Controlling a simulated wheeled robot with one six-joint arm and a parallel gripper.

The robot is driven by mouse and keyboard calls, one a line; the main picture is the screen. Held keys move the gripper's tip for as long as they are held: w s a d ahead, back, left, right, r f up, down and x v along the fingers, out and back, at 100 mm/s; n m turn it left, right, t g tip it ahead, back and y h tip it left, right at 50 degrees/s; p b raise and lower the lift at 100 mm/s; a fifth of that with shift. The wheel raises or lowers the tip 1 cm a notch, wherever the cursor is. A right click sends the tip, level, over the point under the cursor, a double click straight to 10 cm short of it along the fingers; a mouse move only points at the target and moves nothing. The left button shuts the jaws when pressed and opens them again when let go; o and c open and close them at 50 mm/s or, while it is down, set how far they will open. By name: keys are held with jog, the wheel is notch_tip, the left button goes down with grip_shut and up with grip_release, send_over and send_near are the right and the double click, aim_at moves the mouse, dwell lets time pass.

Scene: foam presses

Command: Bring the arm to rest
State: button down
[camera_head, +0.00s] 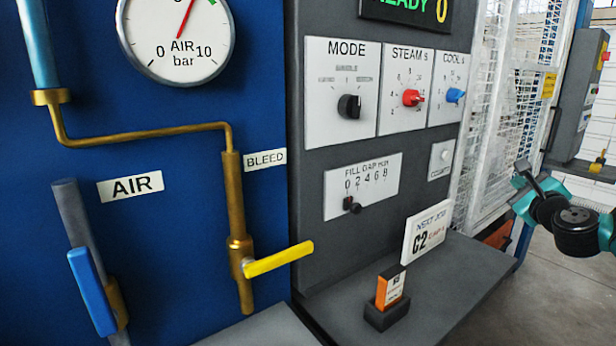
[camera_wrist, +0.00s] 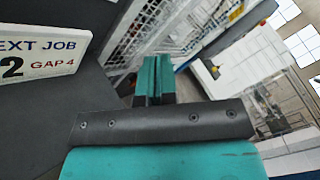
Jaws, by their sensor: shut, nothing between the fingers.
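My gripper (camera_wrist: 154,72) shows in the wrist view with its two teal fingers together and nothing between them. In the head view, my gripper (camera_head: 526,174) and a dark wrist joint are at the right edge, to the right of the control panel and apart from it. Part of the arm is cut off by the picture's edge. The gripper is in the air, not seen touching anything.
A grey control panel (camera_head: 313,240) with knobs and a slider stands mid-view. Its shelf (camera_head: 450,285) holds a small orange block (camera_head: 390,288) and a NEXT JOB sign (camera_head: 426,232). White mesh fencing (camera_head: 500,110) stands behind my gripper. Blue panel with valves is at left.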

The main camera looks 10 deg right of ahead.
jog(key=s+a+r+n+g+y, duration=0.1)
jog(key=a+n+g+y, duration=0.3)
jog(key=a+n+y, duration=0.95)
jog(key=a+n+g+y, duration=0.1)
jog(key=a+n+g, duration=0.45)
jog(key=a, duration=1.65)
jog(key=s+a+f+n+g, duration=0.1)
jog(key=s+a+n+g, duration=0.2)
jog(key=s+a+n, duration=0.6)
jog(key=s+f+n+g+h, duration=0.2)
jog(key=s+n+g+h, duration=0.2)
jog(key=s+n, duration=0.5)
jog(key=s+g, duration=0.1)
jog(key=s, duration=0.6)
jog(key=shift+s+a, duration=0.15)
jog(key=shift+a, duration=0.05)
